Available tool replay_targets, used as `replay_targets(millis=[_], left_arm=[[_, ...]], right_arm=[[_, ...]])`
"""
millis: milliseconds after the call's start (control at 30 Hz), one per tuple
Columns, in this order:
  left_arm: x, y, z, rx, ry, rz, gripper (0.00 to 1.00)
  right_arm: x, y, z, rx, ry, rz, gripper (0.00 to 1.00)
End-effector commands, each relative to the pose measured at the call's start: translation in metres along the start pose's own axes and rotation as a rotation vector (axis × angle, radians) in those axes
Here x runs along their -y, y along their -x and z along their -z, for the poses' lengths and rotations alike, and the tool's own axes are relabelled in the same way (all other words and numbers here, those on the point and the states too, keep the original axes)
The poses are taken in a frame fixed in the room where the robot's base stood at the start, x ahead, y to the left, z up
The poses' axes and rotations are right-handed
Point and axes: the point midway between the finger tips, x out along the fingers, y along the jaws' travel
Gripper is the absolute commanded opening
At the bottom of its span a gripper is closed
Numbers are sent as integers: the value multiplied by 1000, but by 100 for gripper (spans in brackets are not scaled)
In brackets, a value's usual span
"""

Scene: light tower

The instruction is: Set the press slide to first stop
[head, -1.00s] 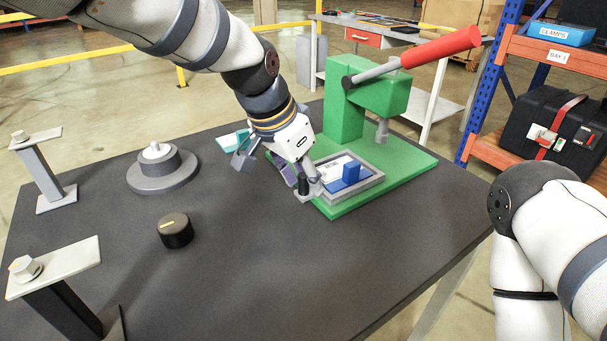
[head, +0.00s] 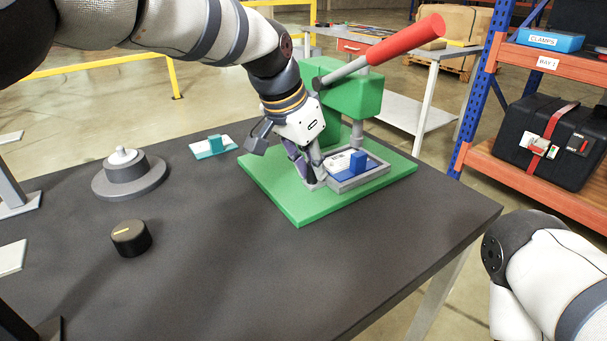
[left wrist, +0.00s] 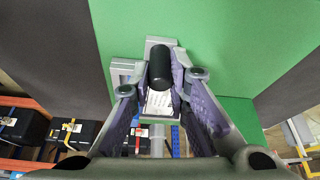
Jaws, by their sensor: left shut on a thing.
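The green press (head: 350,95) stands on the dark table with its red lever (head: 405,43) raised to the upper right. Its slide, a grey tray (head: 362,181) with a blue block (head: 358,161) and a white printed plate, lies on the green base, close below the grey ram (head: 357,131). My left gripper (head: 312,184) is at the slide's near left end. In the left wrist view its fingers (left wrist: 160,85) are shut on the black handle (left wrist: 160,67). The fingers mostly hide the handle in the head view. Stop marks are not discernible. My right gripper is out of view.
A black knob (head: 131,238) and a grey round stand with a white top (head: 124,160) are on the left of the table. A teal block on a white plate (head: 215,146) lies behind my left gripper. The table's front right is clear.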

Motion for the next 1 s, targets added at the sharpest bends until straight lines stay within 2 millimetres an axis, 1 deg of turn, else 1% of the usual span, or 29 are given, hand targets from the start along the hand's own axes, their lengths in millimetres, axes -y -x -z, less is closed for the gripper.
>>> replay_targets(millis=[33,333,367,400,433,733,767,867,1000], left_arm=[[0,-2,-1,7,1,-2,0],[0,-2,-1,9,0,-1,0],[0,-2,-1,9,0,-1,23],[0,-2,-1,9,0,-1,32],[0,-2,-1,8,0,-1,36],[0,0,-1,7,0,0,36],[0,3,-1,6,0,0,36],[0,22,0,4,0,1,36],[0,62,0,3,0,1,36]], right_arm=[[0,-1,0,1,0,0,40],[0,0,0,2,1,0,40],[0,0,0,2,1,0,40],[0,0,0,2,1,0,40],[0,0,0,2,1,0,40],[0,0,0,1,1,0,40],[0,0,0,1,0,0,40],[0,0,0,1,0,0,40],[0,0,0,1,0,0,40]])
